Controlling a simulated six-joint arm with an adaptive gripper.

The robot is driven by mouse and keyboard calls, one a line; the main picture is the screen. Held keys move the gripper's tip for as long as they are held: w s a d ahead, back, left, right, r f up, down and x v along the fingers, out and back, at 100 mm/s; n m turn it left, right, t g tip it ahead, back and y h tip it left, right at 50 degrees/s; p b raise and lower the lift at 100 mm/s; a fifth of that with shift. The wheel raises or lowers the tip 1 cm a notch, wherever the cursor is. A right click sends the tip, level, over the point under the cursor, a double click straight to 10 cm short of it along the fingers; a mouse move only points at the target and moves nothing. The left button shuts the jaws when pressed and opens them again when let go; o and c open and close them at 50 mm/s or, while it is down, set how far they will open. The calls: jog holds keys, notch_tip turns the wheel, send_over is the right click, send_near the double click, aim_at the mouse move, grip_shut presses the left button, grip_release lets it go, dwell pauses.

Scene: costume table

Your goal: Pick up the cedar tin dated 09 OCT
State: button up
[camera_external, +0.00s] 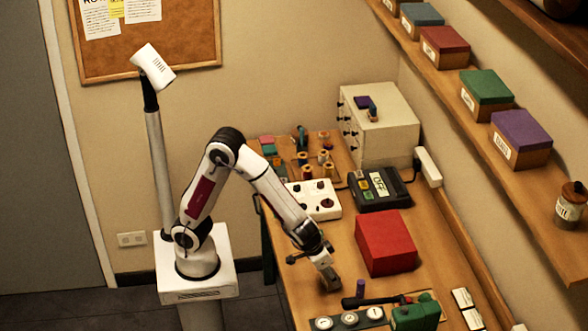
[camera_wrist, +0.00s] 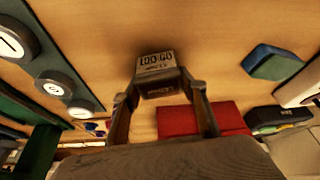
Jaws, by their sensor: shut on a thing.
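The tin (camera_wrist: 158,64) is a small grey-brown block in the wrist view, with a pale label whose text is upside down and appears to read 09 OCT. My gripper (camera_wrist: 162,92) is shut on it, one finger at each side. In the external view my gripper (camera_external: 327,272) points down low over the table, left of and in front of the red box. I cannot tell whether the tin touches the tabletop.
The red box (camera_external: 385,243) stands close on the right. A strip with round white-faced discs (camera_external: 348,319) and a green object (camera_external: 416,312) lie in front. A black device (camera_external: 380,189) and white panel (camera_external: 314,200) are behind. A shelf (camera_external: 540,212) with lidded boxes runs along the right wall.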

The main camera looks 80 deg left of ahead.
jog(key=shift+r, duration=0.15)
jog(key=shift+r, duration=4.9)
